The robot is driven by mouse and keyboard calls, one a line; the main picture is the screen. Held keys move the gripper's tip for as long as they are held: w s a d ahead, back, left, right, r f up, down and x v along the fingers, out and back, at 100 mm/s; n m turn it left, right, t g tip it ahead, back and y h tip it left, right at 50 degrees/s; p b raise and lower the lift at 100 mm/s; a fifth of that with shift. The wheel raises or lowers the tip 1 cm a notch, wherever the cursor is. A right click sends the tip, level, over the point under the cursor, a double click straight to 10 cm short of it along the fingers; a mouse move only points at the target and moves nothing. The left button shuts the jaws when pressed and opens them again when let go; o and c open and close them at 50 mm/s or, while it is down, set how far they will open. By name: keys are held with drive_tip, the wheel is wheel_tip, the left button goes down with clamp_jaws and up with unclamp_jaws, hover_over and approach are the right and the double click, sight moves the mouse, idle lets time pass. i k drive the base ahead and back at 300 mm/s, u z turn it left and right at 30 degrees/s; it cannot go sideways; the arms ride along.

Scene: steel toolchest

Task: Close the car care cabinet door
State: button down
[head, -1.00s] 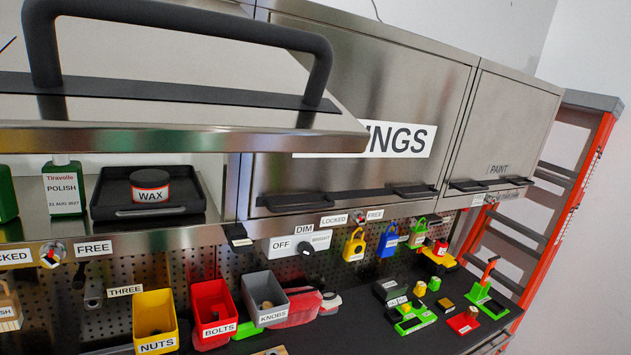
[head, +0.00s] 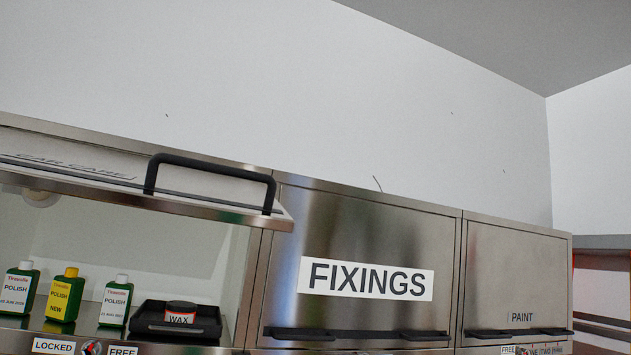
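The car care cabinet door (head: 100,184) is at the left of the head view, swung up and open, with raised "CAR CARE" lettering on its face. Its black bar handle (head: 212,168) is near the right end of the door. Below the door the cabinet interior (head: 180,255) is exposed. It holds several green polish bottles (head: 62,298) and a black tray (head: 176,324) with a wax tin (head: 181,311). My gripper is not in view.
The fixings cabinet (head: 366,240) and the paint cabinet (head: 515,275) to the right are shut, with dark handles along their lower edges. A locked/free latch (head: 90,348) sits below the car care cabinet. The wall above the cabinets is clear.

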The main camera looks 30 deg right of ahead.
sight(163, 183)
drive_tip(key=k, duration=0.55)
drive_tip(key=u, duration=0.65)
drive_tip(key=i, duration=1.55)
drive_tip(key=z, duration=0.6)
